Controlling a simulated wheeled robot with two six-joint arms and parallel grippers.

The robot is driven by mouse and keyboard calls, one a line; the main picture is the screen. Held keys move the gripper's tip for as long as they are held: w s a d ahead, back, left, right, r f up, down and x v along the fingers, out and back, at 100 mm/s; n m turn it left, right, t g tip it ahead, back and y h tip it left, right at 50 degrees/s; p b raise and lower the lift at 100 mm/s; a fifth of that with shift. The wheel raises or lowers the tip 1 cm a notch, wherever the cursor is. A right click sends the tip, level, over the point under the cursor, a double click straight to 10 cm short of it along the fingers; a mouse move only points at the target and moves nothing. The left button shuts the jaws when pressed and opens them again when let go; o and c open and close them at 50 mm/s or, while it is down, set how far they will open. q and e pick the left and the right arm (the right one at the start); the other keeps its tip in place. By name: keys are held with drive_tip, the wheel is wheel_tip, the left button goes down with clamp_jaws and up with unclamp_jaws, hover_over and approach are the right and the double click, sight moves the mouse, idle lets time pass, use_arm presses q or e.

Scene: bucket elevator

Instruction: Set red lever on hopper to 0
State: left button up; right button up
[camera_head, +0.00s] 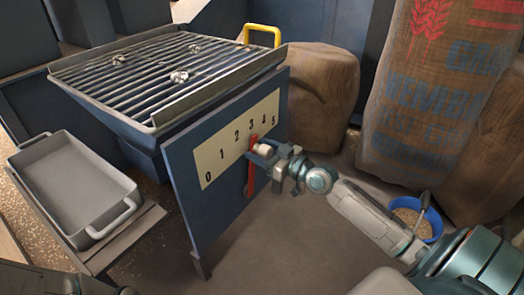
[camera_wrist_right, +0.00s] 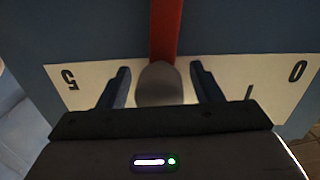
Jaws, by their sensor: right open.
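The red lever (camera_head: 249,181) stands nearly upright on the blue hopper panel (camera_head: 190,215). Its upper end is by the 3 on the cream scale (camera_head: 210,160), which runs from 0 at left to 5 at right. My right gripper (camera_head: 262,150) is at the lever's upper part and hides some of it. In the right wrist view, the red lever (camera_wrist_right: 165,30) ends in a grey rounded knob (camera_wrist_right: 157,85). The knob lies between the two spread fingers of my right gripper (camera_wrist_right: 161,88), with gaps on both sides. My left gripper is not in view.
The hopper's slatted grate (camera_head: 165,65) carries small pale lumps, with a yellow handle (camera_head: 263,30) behind. A grey tray (camera_head: 70,180) stands at left. Sacks (camera_head: 430,90) and a blue bucket (camera_head: 413,217) are at right. The floor before the panel is clear.

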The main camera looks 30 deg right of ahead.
clamp_jaws()
